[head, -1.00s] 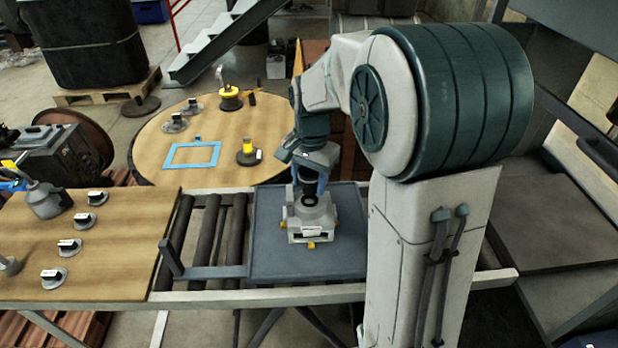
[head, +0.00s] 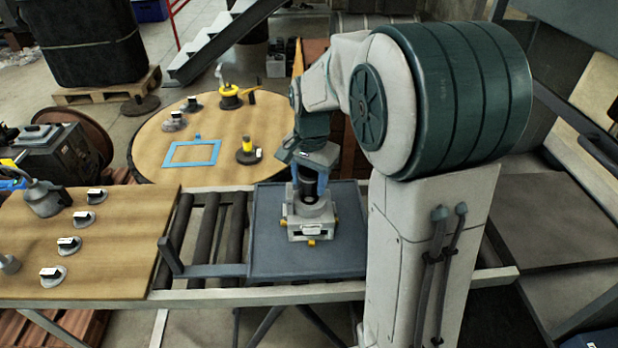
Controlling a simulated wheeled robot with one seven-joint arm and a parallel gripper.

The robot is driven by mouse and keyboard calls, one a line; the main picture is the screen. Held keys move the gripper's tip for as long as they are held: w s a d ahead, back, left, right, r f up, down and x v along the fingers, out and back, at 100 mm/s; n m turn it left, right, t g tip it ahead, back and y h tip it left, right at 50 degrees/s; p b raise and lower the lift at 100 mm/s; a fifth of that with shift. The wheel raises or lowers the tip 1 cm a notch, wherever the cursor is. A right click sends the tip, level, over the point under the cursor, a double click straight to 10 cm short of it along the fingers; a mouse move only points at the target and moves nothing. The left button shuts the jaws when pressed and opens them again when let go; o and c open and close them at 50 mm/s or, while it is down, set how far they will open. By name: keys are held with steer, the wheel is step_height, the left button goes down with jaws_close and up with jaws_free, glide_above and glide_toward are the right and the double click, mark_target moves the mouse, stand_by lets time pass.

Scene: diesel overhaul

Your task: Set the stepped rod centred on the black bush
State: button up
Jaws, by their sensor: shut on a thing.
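My gripper (head: 308,188) points down over the grey metal fixture (head: 310,230) on the blue-grey tray. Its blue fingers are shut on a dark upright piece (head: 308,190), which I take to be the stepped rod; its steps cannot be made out. The black bush (head: 311,204) seems to be the dark round part at the top of the fixture, right below the rod. The fingers and rod partly hide it. I cannot tell whether the rod touches the bush or is exactly centred.
The tray (head: 268,265) lies on a roller conveyor (head: 205,230). A wooden table (head: 120,270) with several small white-labelled pieces stands at left. A round table (head: 215,125) behind holds a blue frame (head: 190,153) and a yellow-topped piece (head: 248,152). The tray around the fixture is clear.

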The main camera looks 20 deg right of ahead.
steer(key=shift+f+b, duration=0.7)
steer(key=shift+f, duration=0.35)
stand_by(0.5)
steer(key=o, duration=1.1)
steer(key=shift+c, duration=0.2)
steer(key=o, duration=0.4)
steer(key=shift+c, duration=0.2)
step_height(320, 180, up, 9)
steer(key=p, duration=0.7)
